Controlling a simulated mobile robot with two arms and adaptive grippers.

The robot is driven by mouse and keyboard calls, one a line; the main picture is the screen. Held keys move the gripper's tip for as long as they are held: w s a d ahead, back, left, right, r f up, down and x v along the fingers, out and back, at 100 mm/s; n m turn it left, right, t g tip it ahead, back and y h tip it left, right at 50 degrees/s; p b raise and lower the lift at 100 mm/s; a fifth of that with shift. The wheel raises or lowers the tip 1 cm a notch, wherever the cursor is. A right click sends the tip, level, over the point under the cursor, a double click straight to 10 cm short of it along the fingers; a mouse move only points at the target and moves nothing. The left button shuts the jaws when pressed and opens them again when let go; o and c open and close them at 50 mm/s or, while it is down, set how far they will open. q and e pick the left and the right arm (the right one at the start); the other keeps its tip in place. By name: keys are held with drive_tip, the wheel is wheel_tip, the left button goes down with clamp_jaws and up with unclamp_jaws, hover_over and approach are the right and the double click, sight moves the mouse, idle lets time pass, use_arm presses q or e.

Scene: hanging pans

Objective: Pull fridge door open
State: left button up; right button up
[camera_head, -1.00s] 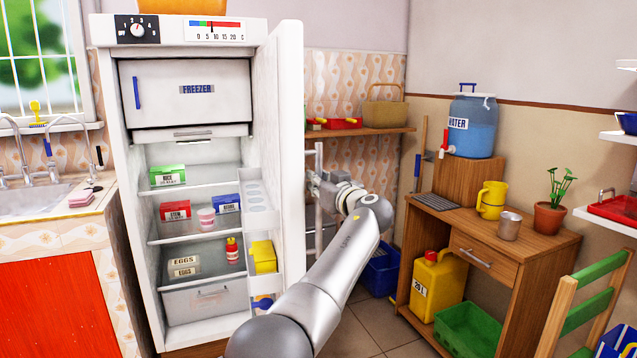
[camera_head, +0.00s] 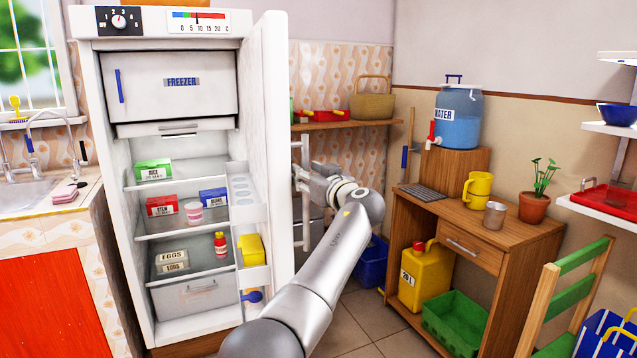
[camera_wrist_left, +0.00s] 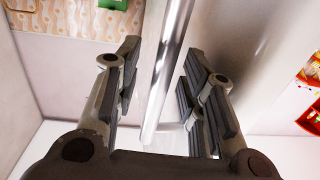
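The white fridge (camera_head: 155,50) stands at the left in the head view, its shelves and freezer panel exposed. Its door (camera_head: 266,110) is swung wide open to the right. A pale upright handle (camera_head: 305,150) is on the door's outer side. My left gripper (camera_head: 306,180) is at this handle, partly hidden by the door edge and its own wrist. In the left wrist view, the shiny handle bar (camera_wrist_left: 168,65) runs between the two dark fingers of the gripper (camera_wrist_left: 163,100). The fingers are apart, with visible gaps beside the bar. My right gripper is not in view.
A wooden desk (camera_head: 512,240) with a water jug (camera_head: 459,115) stands right of my arm. A green chair (camera_head: 575,290) is at the lower right. A blue crate (camera_head: 373,262) is on the floor beyond my arm. Sink cabinet (camera_head: 50,280) is left of the fridge.

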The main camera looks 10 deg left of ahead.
use_arm(q)
drive_tip(key=v, duration=0.6)
drive_tip(key=shift+s, duration=0.2)
drive_tip(key=shift+d, duration=0.1)
